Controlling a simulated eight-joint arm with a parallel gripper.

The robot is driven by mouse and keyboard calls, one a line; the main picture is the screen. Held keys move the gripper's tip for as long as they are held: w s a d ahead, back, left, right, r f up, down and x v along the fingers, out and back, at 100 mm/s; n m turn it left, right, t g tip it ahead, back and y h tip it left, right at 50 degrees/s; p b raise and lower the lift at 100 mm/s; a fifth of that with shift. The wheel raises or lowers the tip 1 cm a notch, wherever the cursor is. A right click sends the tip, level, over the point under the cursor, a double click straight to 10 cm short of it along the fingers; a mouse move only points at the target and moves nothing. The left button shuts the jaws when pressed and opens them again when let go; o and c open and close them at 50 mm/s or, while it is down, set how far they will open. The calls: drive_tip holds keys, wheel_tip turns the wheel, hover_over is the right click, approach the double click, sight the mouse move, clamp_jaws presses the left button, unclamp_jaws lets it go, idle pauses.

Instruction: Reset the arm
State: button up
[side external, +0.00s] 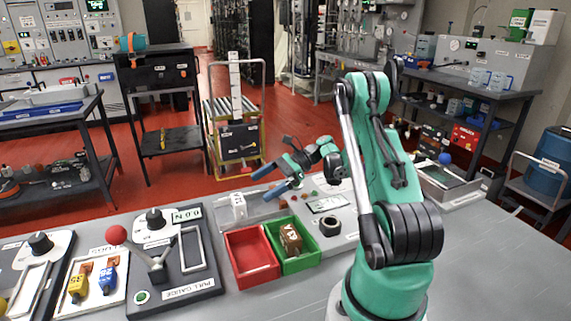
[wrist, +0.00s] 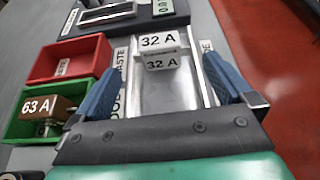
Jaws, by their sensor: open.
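My gripper (side external: 269,182) is raised above the bench, behind the bins in the side view, with its two blue fingers spread and nothing between them. In the wrist view the fingers frame a pale channel from above. A white block marked 32 A (wrist: 160,52) stands in that channel, beyond the palm; it also shows in the side view (side external: 239,206). A brown block marked 63 A (wrist: 46,108) is in the green bin (wrist: 18,130), and this block shows in the side view (side external: 290,240) too. The red bin (side external: 252,257) beside it holds no block.
A pull gauge (side external: 170,262) with a red-knobbed lever stands left of the bins. Yellow and blue tagged pieces (side external: 93,283) lie further left. A panel with a dark ring (side external: 329,226) is right of the green bin. The bench (side external: 490,260) at front right is clear.

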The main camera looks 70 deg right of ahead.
sight(240, 202)
drive_tip(key=w+a+r+n+g, duration=0.1)
drive_tip(key=a, duration=0.1)
drive_tip(key=w+a+r+n+h, duration=0.1)
drive_tip(key=a+n, duration=0.1)
drive_tip(key=w+a+r+n+g, duration=0.1)
drive_tip(key=a+r+n, duration=0.1)
drive_tip(key=shift+w+g+h, duration=0.3)
drive_tip(key=shift+w+h, duration=0.05)
drive_tip(key=shift+h, duration=0.05)
drive_tip(key=s+a+r+n+h, duration=0.2)
drive_tip(key=a+n+h, duration=0.1)
drive_tip(key=a+n, duration=0.4)
drive_tip(key=s+a+r+n+h, duration=0.3)
drive_tip(key=a+n, duration=0.4)
drive_tip(key=n, duration=0.6)
drive_tip(key=shift+s+a+r+h, duration=0.25)
drive_tip(key=shift+a+h, duration=0.1)
drive_tip(key=shift+h, duration=0.35)
drive_tip(key=shift+s+a+n, duration=0.15)
drive_tip(key=shift+n, duration=0.65)
drive_tip(key=c, duration=0.4)
